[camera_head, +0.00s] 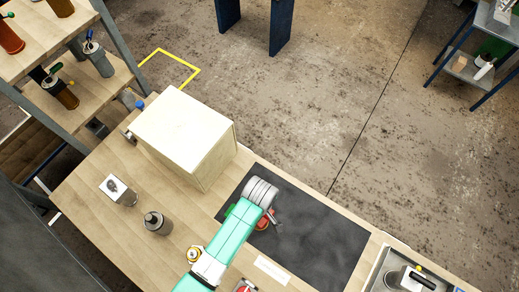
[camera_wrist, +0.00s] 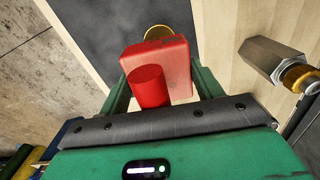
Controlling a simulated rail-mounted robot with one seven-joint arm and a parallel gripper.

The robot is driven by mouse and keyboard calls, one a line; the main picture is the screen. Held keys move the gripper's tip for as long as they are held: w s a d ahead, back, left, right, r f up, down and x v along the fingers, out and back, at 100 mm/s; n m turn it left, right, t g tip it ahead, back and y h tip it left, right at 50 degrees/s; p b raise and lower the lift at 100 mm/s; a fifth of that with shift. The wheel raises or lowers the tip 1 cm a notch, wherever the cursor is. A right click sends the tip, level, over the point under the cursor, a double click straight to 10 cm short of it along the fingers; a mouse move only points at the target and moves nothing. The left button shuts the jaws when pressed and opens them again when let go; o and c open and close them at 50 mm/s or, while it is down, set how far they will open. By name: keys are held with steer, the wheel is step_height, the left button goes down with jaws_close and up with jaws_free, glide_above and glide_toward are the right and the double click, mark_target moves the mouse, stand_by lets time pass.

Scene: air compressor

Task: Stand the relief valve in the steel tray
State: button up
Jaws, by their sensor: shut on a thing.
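My gripper (camera_wrist: 160,80) is shut on a red block-shaped part with a red cylinder standing out of it, probably the relief valve (camera_wrist: 178,60). A brass-coloured round end shows beyond the red block, over the dark mat. In the head view some red of it (camera_head: 262,223) shows beside my wrist above the mat; my arm hides most of the gripper and fingertips. The steel tray (camera_head: 375,274) is at the bottom right of the head view, cut off by the frame edge.
A dark mat (camera_head: 325,235) lies on the wooden bench. A grey cylindrical part (camera_head: 157,222) and a white-topped part (camera_head: 118,190) stand at left. A hex fitting with brass (camera_wrist: 266,58) is right of my gripper. The mat's right half is clear.

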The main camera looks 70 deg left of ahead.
mark_target(260, 227)
steer(key=d, duration=0.3)
steer(key=s+d, duration=0.1)
steer(key=shift+s+d+r, duration=0.1)
steer(key=shift+d+r, duration=0.1)
steer(key=shift+r, duration=0.05)
